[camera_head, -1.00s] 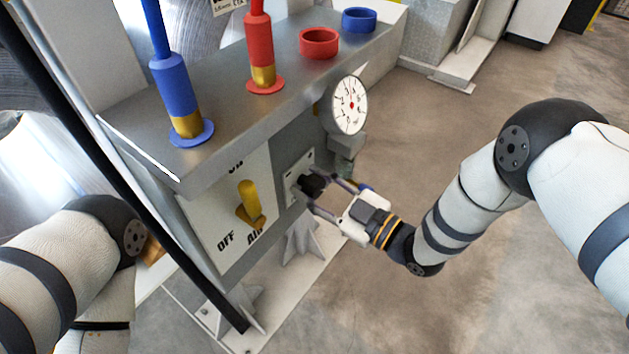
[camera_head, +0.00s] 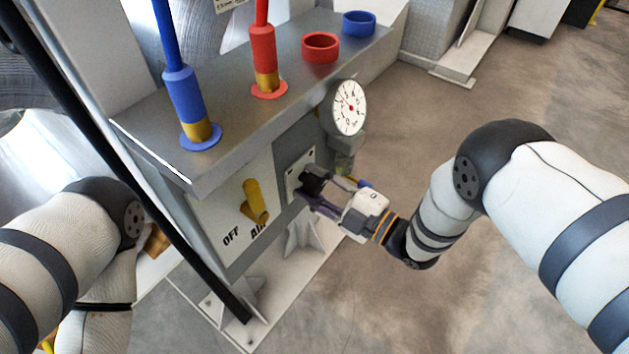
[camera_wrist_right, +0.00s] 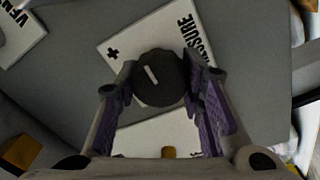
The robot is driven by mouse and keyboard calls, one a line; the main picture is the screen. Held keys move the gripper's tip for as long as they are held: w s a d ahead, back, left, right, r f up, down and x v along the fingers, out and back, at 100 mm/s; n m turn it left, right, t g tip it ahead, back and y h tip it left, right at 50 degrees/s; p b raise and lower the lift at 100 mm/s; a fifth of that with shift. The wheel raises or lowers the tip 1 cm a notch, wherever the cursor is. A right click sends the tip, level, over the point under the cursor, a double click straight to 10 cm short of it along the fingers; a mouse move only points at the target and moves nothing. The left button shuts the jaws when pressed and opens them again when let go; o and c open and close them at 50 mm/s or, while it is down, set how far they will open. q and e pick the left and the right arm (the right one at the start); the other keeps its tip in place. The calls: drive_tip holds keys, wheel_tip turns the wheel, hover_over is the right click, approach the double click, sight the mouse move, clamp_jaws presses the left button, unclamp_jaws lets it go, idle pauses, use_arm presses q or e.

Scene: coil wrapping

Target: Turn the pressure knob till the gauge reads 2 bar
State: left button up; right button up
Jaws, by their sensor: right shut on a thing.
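The black pressure knob (camera_head: 312,179) sits on a white plate on the front of the grey cabinet. My right gripper (camera_head: 318,188) is shut on the knob, with one finger on each side of it. In the right wrist view the knob (camera_wrist_right: 160,78) with its white mark lies between the purple-padded fingers (camera_wrist_right: 160,98). The word PRESSURE is partly hidden behind it. The round white gauge (camera_head: 350,107) stands above and to the right of the knob. Its reading is too small to tell. My left arm comes in at the left, but its gripper is out of view.
A yellow AIR lever (camera_head: 255,200) is on the panel left of the knob. Blue and red fittings (camera_head: 264,70) and two open rings (camera_head: 320,47) stand on the cabinet top. A black post (camera_head: 110,185) rises at the left.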

idle(0.5)
drive_tip(key=o, duration=1.2)
drive_tip(key=v, duration=1.2)
drive_tip(key=shift+f, duration=0.1)
